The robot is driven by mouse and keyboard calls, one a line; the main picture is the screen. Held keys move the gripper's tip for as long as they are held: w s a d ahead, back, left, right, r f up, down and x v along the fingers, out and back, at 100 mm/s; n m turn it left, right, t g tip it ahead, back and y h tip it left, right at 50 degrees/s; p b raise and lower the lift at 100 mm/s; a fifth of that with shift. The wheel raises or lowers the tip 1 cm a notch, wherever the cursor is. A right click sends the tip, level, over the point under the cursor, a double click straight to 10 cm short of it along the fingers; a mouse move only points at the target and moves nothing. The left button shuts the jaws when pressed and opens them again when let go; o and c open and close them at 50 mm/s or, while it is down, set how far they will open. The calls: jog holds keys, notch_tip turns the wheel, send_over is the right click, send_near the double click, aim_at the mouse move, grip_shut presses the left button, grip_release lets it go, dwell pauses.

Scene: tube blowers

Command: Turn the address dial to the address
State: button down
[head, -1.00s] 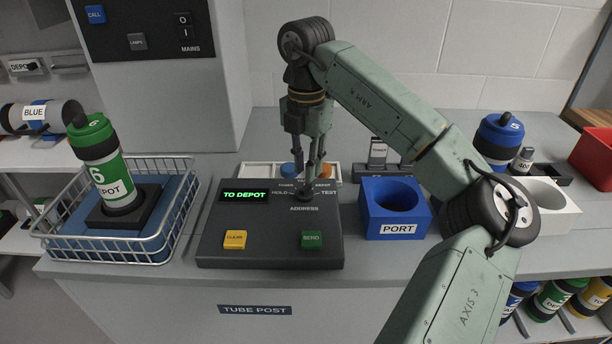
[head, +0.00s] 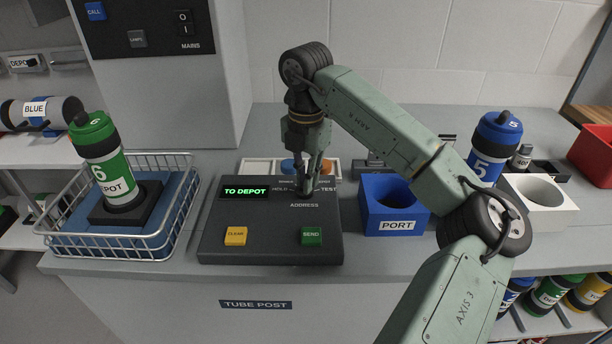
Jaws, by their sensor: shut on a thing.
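The dark control console (head: 270,222) stands on the counter, with a lit green display (head: 245,191) reading "TO DEPOT". The address dial (head: 305,190) is at its upper right, above the word "ADDRESS", and is mostly hidden by my gripper. Some labels around it are covered; "HOLD" and "TEST" show in part. My gripper (head: 308,184) points down over the dial, shut on it. I cannot make out the dial's pointer.
A yellow CLEAR button (head: 236,236) and a green SEND button (head: 312,236) sit below the dial. A wire basket (head: 105,246) with a green DEPOT carrier (head: 113,166) is left. A blue PORT holder (head: 397,226) stands close at right.

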jog(key=shift+n, duration=0.3)
jog(key=n+b, duration=0.2)
jog(key=n, duration=0.1)
jog(key=shift+w+a+f+b, duration=0.1)
jog(key=shift+b, duration=0.3)
jog(key=n+b, duration=0.1)
jog(key=n, duration=0.5)
jog(key=shift+a+n+b, duration=0.2)
jog(key=shift+n+b, duration=0.2)
jog(key=n, duration=0.5)
jog(key=shift+a, duration=0.1)
jog(key=n, duration=0.5)
jog(key=shift+s+a, duration=0.1)
jog(key=shift+s, duration=0.15)
jog(key=shift+n, duration=0.4)
jog(key=c, duration=1.9)
grip_release()
jog(key=shift+c, duration=0.2)
